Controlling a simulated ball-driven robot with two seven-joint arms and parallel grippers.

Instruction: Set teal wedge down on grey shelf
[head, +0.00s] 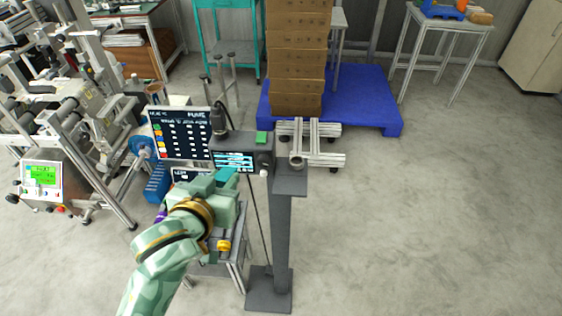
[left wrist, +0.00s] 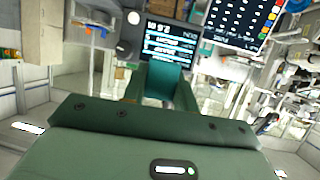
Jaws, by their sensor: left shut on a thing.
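My left gripper (head: 222,183) is shut on the teal wedge (head: 230,174), holding it in the air in front of the small screen. In the left wrist view the wedge (left wrist: 166,78) sits between the two green fingers. What looks like the grey shelf (head: 291,189) is a small ledge on a dark grey post, right of the wedge and apart from it. A small round ring-like thing (head: 297,161) is at the ledge's back edge. My right gripper is not in view.
A small screen (head: 234,161) and a larger dark board (head: 182,134) stand behind the gripper. A low table (head: 232,268) with small items is below my arm. Open floor lies to the right.

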